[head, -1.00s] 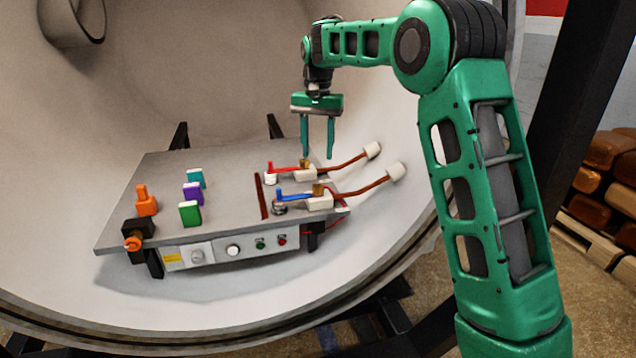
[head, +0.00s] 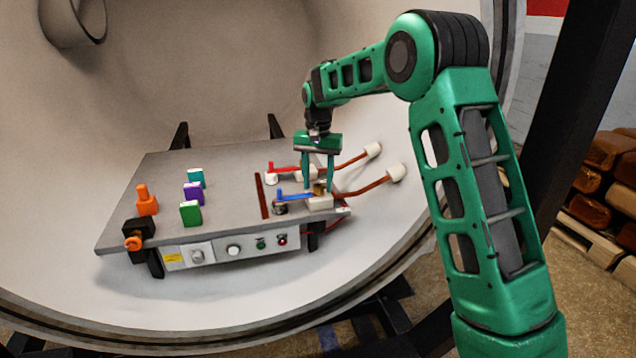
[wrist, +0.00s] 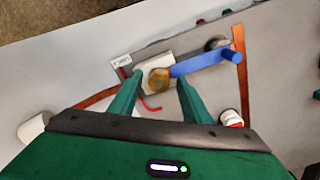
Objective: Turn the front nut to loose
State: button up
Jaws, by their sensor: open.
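The front nut (wrist: 159,79) is a brass-coloured piece on a white block (head: 320,203) near the right front corner of the grey table. A blue lever (head: 293,197) runs left from it in the head view; it also shows in the wrist view (wrist: 207,62). My gripper (head: 318,190) points down with its fingers apart and empty. In the head view its fingertips are close to the front nut. In the wrist view the nut lies between and just beyond the fingertips. I cannot tell whether either finger touches it.
A red lever (head: 284,168) on a second block lies behind. Copper rods (head: 362,187) run right to white insulators (head: 396,172). Orange, purple, green and teal pieces stand on the left of the table (head: 165,165). The curved chamber wall surrounds it.

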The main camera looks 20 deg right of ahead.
jog(key=c, duration=1.1)
jog(key=shift+o, duration=0.3)
jog(key=shift+d, duration=0.15)
